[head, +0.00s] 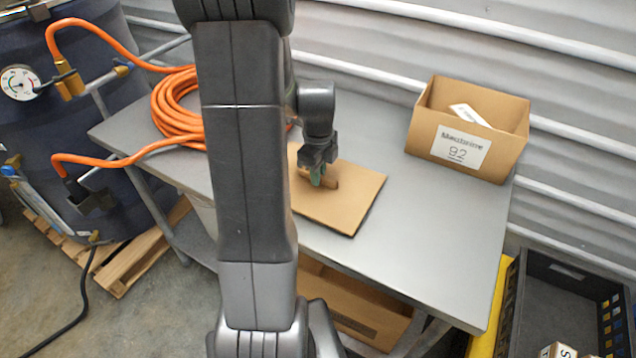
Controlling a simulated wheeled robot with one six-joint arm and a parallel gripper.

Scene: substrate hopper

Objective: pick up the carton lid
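The carton lid (340,210) is a flat brown cardboard panel lying on the grey table. A small brown raised part or dark slot shows near its middle, partly hidden by my gripper. My gripper (318,176) points down at the middle of the lid, with green fingertips at or just above its surface. I cannot tell whether the fingers touch or hold the lid. My arm hides the left part of the lid. An open carton (430,135) with a white label stands at the table's back right, with a white item inside.
A coiled orange hose (172,108) lies on the table's left, running to a dark tank (120,75) with a gauge. The table (425,240) is clear between lid and carton. A black crate (525,300) stands at lower right. A corrugated wall is behind.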

